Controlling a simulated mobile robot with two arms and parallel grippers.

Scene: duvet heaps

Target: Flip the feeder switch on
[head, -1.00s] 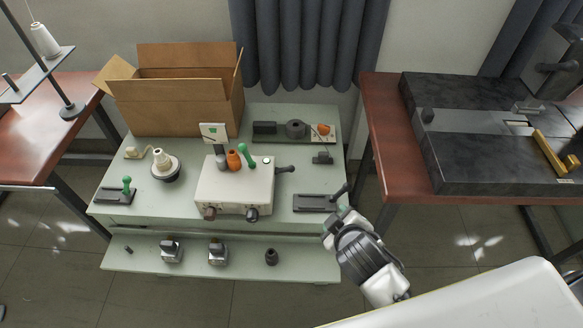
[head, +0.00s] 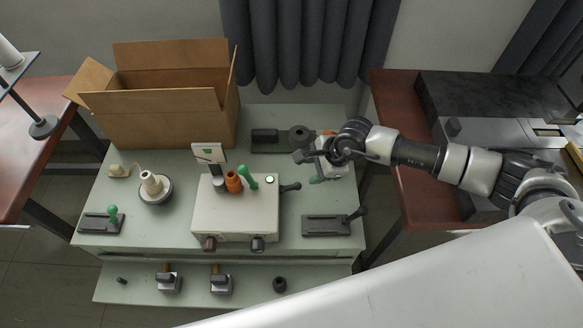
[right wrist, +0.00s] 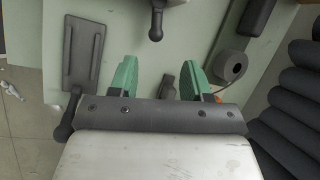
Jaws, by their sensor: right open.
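No readable label marks which control is the feeder switch. A small dark grey lever-like part (right wrist: 167,84) shows in the right wrist view, between and beyond my fingers. A dark plate with a black lever (head: 326,226) lies at the table's right front. My right gripper (head: 320,172) is open above the table's right side. Its green fingers (right wrist: 156,72) show apart, with nothing gripped. My left gripper is out of view.
A dark plate with a round grey part (head: 299,134) lies behind my right gripper. An open cardboard box (head: 165,118) stands at the back left. A green-knobbed lever (head: 112,214) is at the left front. A red-brown table (head: 402,197) stands to the right.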

